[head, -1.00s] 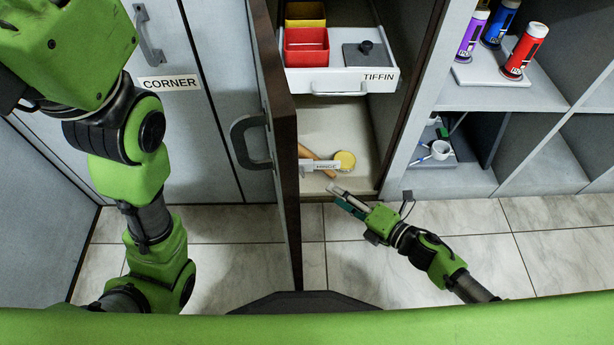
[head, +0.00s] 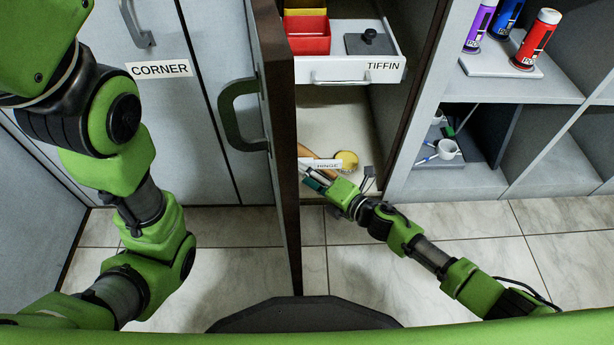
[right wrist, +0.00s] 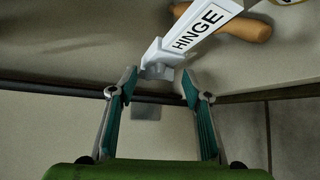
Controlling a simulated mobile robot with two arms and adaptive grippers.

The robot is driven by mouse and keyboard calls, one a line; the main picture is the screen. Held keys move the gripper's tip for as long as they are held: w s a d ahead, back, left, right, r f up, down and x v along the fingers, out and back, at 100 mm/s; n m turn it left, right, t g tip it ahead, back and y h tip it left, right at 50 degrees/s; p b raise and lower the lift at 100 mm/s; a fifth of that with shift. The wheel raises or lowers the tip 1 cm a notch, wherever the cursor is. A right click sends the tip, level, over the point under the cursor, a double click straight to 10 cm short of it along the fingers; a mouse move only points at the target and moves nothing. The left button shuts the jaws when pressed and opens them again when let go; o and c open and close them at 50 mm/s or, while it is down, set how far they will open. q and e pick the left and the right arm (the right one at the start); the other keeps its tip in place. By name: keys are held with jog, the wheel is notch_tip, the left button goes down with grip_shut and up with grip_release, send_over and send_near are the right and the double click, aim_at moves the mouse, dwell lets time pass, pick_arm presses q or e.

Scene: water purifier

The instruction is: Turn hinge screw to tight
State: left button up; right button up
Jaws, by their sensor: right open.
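A white piece labelled HINGE (head: 325,165) sits low at the mouth of the open cabinet. In the right wrist view the labelled bar (right wrist: 205,28) slants to a white block-like end (right wrist: 159,60). The screw itself cannot be made out clearly. My right gripper (head: 311,177) reaches to the hinge piece from the lower right. In the right wrist view my right gripper (right wrist: 158,86) is open, its two fingers on either side of the block-like end. Contact cannot be told. My left arm shows at the left, but its gripper is out of view.
The dark-edged open door (head: 277,140) stands left of the hinge piece. Behind the piece lie a wooden rod (head: 309,155) and a yellow round object (head: 347,160). Above is a white TIFFIN drawer (head: 345,70). Shelves with spray cans (head: 536,42) stand right; the floor (head: 390,285) is clear.

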jog(key=shift+c, duration=0.3)
jog(key=c, duration=1)
jog(key=f+m+t+y+b, duration=0.1)
jog(key=m+y+b, duration=0.1)
jog(key=b, duration=0.6)
jog(key=shift+f+m+t+y+b, duration=0.15)
jog(key=shift+m+t+y+b, duration=0.15)
jog(key=shift+m+t, duration=0.15)
jog(key=shift+r+m, duration=0.2)
jog(key=shift+m, duration=0.25)
jog(key=shift+t+y, duration=0.25)
jog(key=shift+y, duration=0.05)
jog(key=o, duration=1.1)
jog(key=shift+c, duration=0.2)
